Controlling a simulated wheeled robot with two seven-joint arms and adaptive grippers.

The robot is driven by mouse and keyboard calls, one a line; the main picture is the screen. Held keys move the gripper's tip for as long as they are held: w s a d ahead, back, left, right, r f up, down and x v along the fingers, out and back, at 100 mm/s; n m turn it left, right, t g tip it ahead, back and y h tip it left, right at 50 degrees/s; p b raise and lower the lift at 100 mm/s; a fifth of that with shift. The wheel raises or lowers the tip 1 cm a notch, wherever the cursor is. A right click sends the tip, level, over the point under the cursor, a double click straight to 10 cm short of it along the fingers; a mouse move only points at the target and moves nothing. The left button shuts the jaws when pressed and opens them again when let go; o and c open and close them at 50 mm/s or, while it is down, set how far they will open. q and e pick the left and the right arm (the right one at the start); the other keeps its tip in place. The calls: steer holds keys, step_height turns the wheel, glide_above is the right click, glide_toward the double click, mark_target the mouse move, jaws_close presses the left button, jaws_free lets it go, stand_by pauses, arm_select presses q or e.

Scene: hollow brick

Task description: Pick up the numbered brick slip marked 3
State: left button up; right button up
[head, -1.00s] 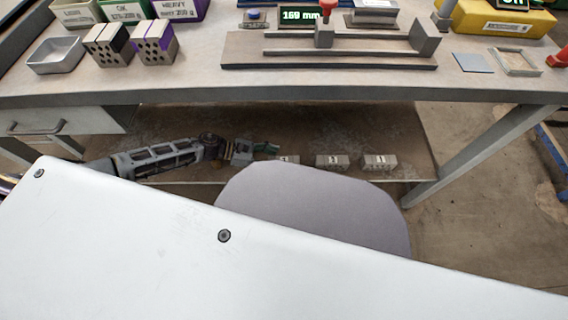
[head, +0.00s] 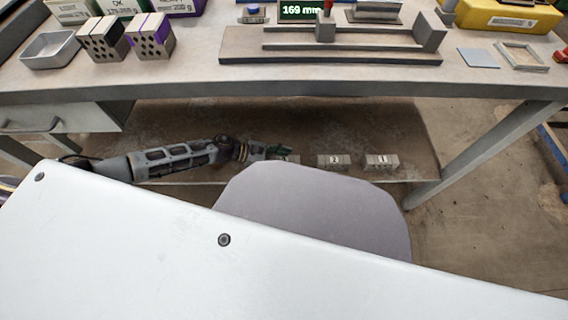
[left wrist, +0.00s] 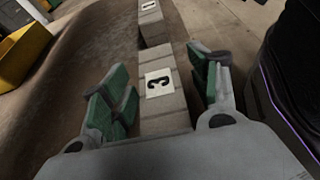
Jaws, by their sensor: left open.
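The brick slip marked 3 (left wrist: 165,112) is a grey-brown block with a white label on top in the left wrist view. My left gripper (left wrist: 158,76) is open, with its green-padded fingers on either side of this slip; I cannot tell whether they touch it. In the head view the left gripper (head: 279,151) is low over the bench's lower shelf and mostly hides the slip. To its right stand the slips marked 2 (head: 334,161) and 1 (head: 381,162). My right gripper is not in view.
The lower shelf (head: 390,125) lies under the workbench top (head: 180,82), whose front edge is above my left arm. A bench leg (head: 490,150) stands at the right. In the left wrist view another slip (left wrist: 152,25) stands beyond slip 3, and a yellow bin (left wrist: 22,55) is at the left.

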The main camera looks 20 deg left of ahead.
mark_target(284, 160)
arm_select(q)
steer(key=shift+c, duration=0.4)
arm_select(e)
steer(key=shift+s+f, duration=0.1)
arm_select(q)
steer(key=shift+c, duration=1.4)
steer(key=c, duration=0.9)
steer(key=shift+c, duration=0.2)
steer(key=shift+r, duration=0.1)
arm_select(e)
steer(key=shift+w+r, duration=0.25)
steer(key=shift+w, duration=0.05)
arm_select(q)
steer(key=shift+r+p, duration=0.4)
steer(key=shift+r, duration=0.3)
step_height(284, 160, up, 7)
steer(key=p, duration=0.3)
steer(key=shift+r, duration=0.75)
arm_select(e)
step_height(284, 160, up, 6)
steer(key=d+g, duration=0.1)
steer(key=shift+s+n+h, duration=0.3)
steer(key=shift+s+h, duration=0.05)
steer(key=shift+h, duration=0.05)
